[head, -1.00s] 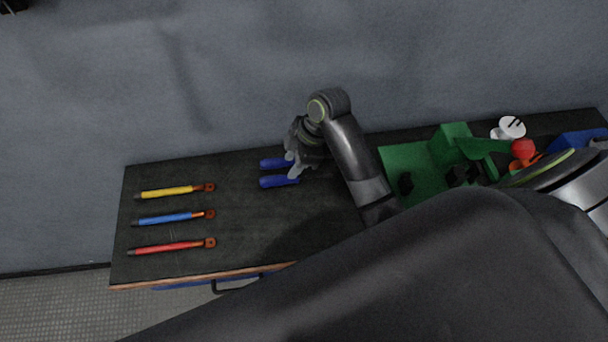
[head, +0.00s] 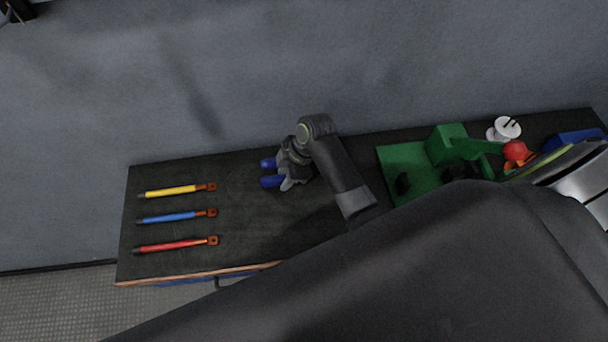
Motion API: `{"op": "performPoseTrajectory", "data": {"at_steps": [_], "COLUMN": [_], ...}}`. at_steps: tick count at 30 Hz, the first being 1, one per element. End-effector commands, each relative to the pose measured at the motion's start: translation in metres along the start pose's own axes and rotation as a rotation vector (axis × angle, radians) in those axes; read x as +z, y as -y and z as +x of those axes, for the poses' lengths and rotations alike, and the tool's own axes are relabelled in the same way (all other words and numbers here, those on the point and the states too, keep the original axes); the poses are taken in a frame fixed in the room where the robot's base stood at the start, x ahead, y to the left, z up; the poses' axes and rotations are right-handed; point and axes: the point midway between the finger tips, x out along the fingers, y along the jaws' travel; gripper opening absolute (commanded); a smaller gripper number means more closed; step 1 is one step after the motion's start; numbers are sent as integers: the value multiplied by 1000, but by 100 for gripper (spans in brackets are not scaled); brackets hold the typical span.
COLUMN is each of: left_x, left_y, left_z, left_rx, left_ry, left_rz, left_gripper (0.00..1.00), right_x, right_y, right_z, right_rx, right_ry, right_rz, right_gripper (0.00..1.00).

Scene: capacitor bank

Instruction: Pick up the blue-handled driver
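Two short blue handle-like pieces, an upper one (head: 268,163) and a lower one (head: 271,181), lie side by side on the dark bench top near its back edge. I cannot tell which belongs to the blue-handled driver; their right ends are hidden by my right gripper (head: 286,172). This gripper points down over them, its grey fingers at their right ends. Whether the fingers are open or closed on anything is not clear. My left gripper cannot be made out.
Yellow (head: 172,191), blue (head: 170,217) and red (head: 170,245) leads with orange ring ends lie at the bench's left. A green fixture (head: 447,145), a red ball (head: 515,151), a white round part (head: 506,128) and a blue bin (head: 577,140) are at right. The middle front is clear.

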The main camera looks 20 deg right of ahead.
Motion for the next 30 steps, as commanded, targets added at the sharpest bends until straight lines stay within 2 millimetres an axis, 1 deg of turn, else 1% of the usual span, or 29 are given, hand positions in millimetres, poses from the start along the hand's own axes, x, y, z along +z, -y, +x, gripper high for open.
{"op": "performPoseTrajectory", "data": {"at_steps": [1, 7, 14, 17, 22, 30], "left_x": [0, 0, 0, 0, 0, 1], "left_y": [0, 0, 0, 0, -1, -2], "left_z": [0, 0, 0, 2, 8, 20], "left_rx": [0, 0, 0, 0, 0, 0], "left_ry": [0, 0, 0, -1, -1, -2], "left_rz": [0, 0, 0, 0, 0, 0], "left_gripper": [42, 42, 42, 42, 42, 42], "right_x": [0, 0, 0, -2, -10, -29], "right_y": [0, 0, 0, -1, -1, -1], "right_z": [0, 0, -1, -5, -24, -70], "right_rx": [0, 0, 1, 2, 6, 6], "right_ry": [0, 0, 0, -1, -2, -1], "right_rz": [0, 0, 0, -1, -3, -3], "right_gripper": [28, 2, 0, 0, 0, 1]}}
